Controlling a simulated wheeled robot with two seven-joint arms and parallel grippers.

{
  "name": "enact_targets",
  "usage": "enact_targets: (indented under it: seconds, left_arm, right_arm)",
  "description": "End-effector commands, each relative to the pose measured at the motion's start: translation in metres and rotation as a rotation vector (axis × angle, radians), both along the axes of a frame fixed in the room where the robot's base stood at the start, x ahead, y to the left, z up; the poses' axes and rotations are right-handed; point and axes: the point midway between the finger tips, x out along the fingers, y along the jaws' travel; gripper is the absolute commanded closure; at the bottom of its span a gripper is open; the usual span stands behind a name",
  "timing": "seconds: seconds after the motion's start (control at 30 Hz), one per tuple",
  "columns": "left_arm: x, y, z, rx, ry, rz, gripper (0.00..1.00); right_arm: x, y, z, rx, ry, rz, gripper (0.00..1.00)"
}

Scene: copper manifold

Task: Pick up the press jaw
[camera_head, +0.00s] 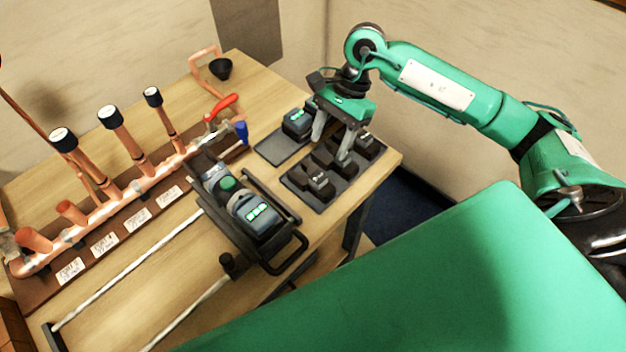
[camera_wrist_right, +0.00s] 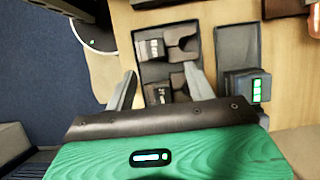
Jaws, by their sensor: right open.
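Several dark press jaws sit in a black tray (camera_head: 319,207) near the right end of the bench; one jaw (camera_head: 320,186) with a white label is at the tray's near side and another (camera_head: 367,146) at its far side. My right gripper (camera_head: 333,145) is open and points down over the tray. I see nothing held. Whether the fingers touch the tray is unclear. My left gripper is not in view.
A battery (camera_head: 297,122) sits on a dark pad (camera_head: 273,148) beside the tray. A press tool (camera_head: 228,184) lies in a black frame left of it. The copper manifold (camera_head: 110,205) with upright pipes fills the left. The bench's right edge is close to the tray.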

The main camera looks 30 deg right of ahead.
Motion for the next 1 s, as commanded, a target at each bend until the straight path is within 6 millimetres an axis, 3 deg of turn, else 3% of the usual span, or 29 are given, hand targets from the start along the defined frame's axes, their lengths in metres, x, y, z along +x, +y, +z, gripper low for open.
enact_targets:
  seconds: [0.2,0.43,0.73,1.0]
  left_arm:
    - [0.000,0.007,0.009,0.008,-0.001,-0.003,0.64]
    - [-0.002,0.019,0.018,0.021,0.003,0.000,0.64]
    - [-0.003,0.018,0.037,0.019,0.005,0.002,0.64]
    - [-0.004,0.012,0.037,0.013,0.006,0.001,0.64]
  right_arm:
    - [-0.005,0.012,-0.026,0.003,0.001,-0.001,0.45]
    - [-0.009,0.017,-0.038,0.001,0.003,-0.001,0.45]
    - [-0.019,0.030,-0.071,0.003,0.002,-0.002,0.45]
    - [-0.020,0.032,-0.078,0.001,0.000,-0.001,0.45]
